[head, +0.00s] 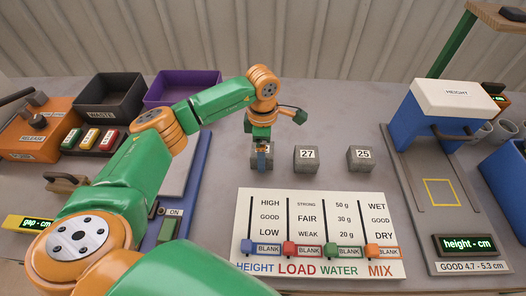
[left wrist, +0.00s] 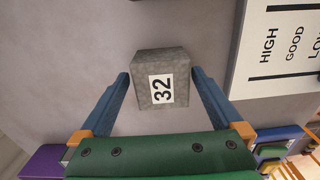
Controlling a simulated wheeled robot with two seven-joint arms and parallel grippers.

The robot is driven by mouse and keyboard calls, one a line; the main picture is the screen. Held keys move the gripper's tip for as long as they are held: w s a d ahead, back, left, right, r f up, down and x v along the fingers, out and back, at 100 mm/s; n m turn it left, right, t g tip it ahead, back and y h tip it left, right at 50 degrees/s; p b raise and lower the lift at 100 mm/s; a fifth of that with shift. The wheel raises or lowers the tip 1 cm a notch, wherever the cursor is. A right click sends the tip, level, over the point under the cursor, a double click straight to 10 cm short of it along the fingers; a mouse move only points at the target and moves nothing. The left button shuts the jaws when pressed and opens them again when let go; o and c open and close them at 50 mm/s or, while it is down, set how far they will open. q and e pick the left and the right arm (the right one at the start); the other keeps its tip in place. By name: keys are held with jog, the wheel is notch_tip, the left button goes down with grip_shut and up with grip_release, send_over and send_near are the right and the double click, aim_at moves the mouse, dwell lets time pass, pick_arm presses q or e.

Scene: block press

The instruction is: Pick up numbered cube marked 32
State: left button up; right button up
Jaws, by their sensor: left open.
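The grey cube marked 32 (left wrist: 160,62) sits on the table, its label sideways in the left wrist view. In the head view it is mostly covered by my left gripper (head: 262,158). My left gripper is open, with one blue finger on each side of the cube in the left wrist view (left wrist: 160,76). A gap shows beside at least the left finger; contact on the right cannot be told. My right gripper is not in view.
Grey cubes marked 27 (head: 306,160) and 25 (head: 360,160) stand in a row to the right. A white label board (head: 320,215) with coloured sliders lies in front. A blue height gauge (head: 455,105) stands at right. A waste bin (head: 105,100) and purple bin (head: 185,85) are behind left.

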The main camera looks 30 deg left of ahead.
pick_arm(q)
jog(key=shift+s+r, duration=0.15)
jog(key=c, duration=1)
grip_shut()
